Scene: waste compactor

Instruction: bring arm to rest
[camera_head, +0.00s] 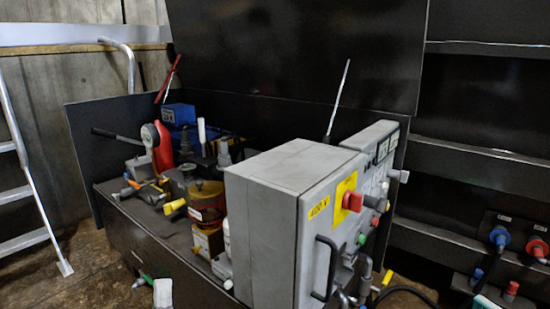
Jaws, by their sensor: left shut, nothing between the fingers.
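A grey control box (265,225) with a red switch (353,201) and a handle stands in the middle. Valves, a red lever and tools crowd the dark bench (165,250) left of it. A ladder (25,190) leans at left. Blue (499,237) and red sockets (537,248) are at right.

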